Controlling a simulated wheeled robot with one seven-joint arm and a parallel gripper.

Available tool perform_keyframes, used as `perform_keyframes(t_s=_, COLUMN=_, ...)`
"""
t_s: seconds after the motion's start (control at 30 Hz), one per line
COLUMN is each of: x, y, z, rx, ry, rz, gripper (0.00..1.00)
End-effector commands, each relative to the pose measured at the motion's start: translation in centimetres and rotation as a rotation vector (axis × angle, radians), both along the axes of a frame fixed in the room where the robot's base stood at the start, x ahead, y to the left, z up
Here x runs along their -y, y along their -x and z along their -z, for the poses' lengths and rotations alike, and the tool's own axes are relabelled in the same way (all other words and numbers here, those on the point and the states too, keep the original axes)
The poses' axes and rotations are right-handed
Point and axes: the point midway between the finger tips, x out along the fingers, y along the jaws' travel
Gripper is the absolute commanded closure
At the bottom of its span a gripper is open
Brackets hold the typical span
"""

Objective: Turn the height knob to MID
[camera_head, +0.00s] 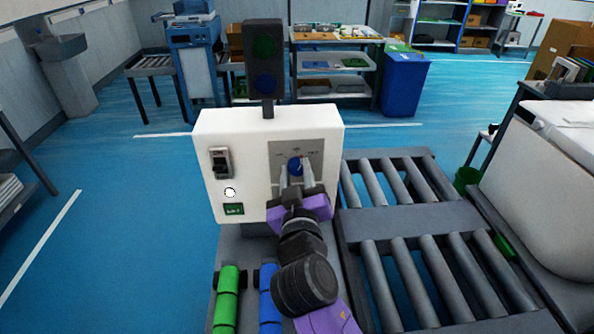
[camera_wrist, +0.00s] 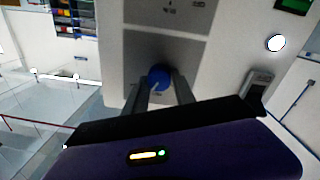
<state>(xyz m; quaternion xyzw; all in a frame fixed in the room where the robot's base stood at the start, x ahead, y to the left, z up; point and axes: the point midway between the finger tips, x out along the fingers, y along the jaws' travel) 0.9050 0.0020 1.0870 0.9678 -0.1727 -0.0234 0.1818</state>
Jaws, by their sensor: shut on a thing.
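The height knob (camera_head: 295,166) is a small blue round knob on a grey plate on the front of a white control box (camera_head: 236,136). A pale pointer mark shows on its face, but I cannot read which label it points at. Small labels above the knob are too blurred to read. In the wrist view the blue knob (camera_wrist: 159,77) sits between the fingertips. My gripper (camera_head: 294,180) is shut on the knob, one finger on each side; it also shows in the wrist view (camera_wrist: 160,88). The fingers hide the knob's sides.
The box also has a switch (camera_head: 220,162), a white round button (camera_head: 230,192) and a green label (camera_head: 234,209). A dark signal light (camera_head: 263,60) stands on top. A roller conveyor (camera_head: 400,210) lies to the right. Green (camera_head: 227,300) and blue cylinders (camera_head: 268,300) lie below.

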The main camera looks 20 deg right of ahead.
Motion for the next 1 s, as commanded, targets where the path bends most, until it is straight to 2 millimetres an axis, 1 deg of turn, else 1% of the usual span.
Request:
perform_keyframes(t_s=0.2, x=-0.03, y=0.0, z=0.0, rx=-0.062, ry=0.184, rz=0.0, gripper=1.0)
perform_keyframes(t_s=0.5, x=-0.07, y=-0.02, z=0.09, rx=-0.124, ry=0.375, rz=-0.001, gripper=1.0)
perform_keyframes(t_s=0.7, x=-0.12, y=-0.01, z=0.16, rx=-0.146, ry=0.447, rz=-0.001, gripper=1.0)
perform_keyframes(t_s=1.0, x=-0.13, y=0.0, z=0.24, rx=-0.158, ry=0.481, rz=-0.001, gripper=1.0)
